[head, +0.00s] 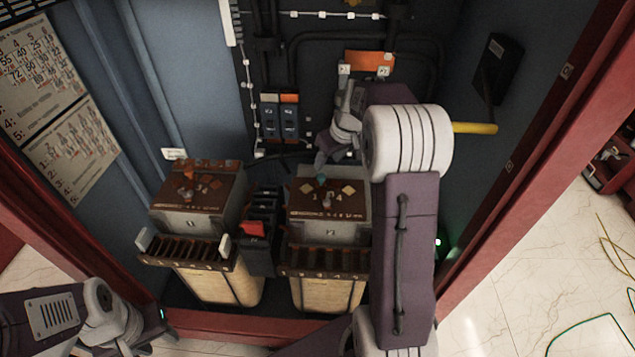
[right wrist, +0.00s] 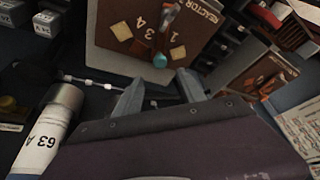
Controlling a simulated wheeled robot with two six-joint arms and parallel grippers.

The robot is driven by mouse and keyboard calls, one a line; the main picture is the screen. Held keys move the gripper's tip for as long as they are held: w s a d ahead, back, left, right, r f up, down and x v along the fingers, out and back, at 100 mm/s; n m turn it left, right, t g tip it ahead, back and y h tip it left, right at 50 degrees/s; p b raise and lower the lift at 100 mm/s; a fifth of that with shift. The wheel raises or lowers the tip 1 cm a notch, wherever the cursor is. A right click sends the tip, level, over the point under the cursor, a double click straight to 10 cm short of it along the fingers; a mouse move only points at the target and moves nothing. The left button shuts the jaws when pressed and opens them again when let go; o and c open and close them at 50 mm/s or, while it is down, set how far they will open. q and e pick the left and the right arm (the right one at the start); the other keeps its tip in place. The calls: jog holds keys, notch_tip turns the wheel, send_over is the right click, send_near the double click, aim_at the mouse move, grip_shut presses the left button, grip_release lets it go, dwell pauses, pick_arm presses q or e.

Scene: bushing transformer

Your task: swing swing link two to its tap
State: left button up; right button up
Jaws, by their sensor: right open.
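The brown top plate of the unit marked 2 (head: 300,205) is at the centre right in the head view. A teal knob (head: 320,179) sits near its back edge; the knob (right wrist: 160,60) and the plate, lettered REACTOR (right wrist: 120,20), also show in the right wrist view. A small link (right wrist: 168,18) lies beyond the knob; which tap it points at is unclear. My right gripper (right wrist: 158,92) is open and empty, its tips just short of the knob in that view. My left gripper (head: 125,345) is at the bottom left, its fingers unclear.
A similar unit marked 1 (head: 205,190) stands to the left. A dark block with a red part (head: 255,230) stands between the units. A white cylinder marked 63 A (right wrist: 45,135) is close by in the right wrist view. A yellow bar (head: 475,128) is on the right.

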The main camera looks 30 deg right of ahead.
aim_at(321, 175)
jog(key=x, duration=0.8)
jog(key=shift+f, duration=0.3)
grip_shut()
jog(key=shift+w, duration=0.1)
dwell(0.9)
